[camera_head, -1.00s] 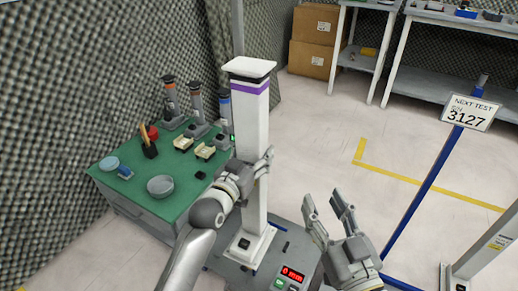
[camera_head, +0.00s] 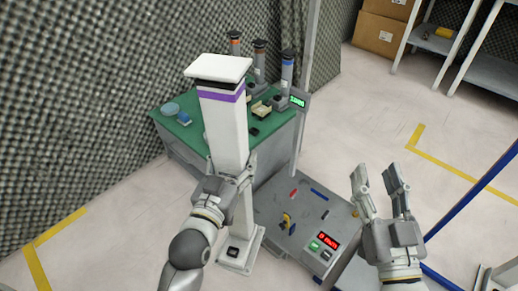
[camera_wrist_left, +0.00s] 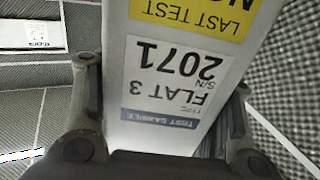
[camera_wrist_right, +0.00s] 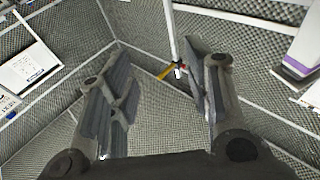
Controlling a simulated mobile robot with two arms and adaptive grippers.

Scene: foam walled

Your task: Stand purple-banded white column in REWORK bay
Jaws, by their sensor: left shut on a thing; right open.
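The purple-banded white column (camera_head: 227,135) stands about upright left of centre in the head view, with a wide white top and square base. My left gripper (camera_head: 238,180) is shut on its shaft at mid-height. In the left wrist view, the column (camera_wrist_left: 180,110) fills the space between the fingers, showing a test label with 2071 and a yellow label. Its base is beside the grey platform; I cannot tell if it touches the floor. The column's banded top also shows in the right wrist view (camera_wrist_right: 300,55). My right gripper (camera_head: 380,185) is open and empty. No REWORK lettering is readable.
The grey platform (camera_head: 275,205) with a red display lies right of the column. A green-topped bench (camera_head: 185,130) with tools and several small posts stands behind. Yellow floor tape shows at lower left (camera_head: 40,258) and right (camera_head: 455,170). Foam walls line the left.

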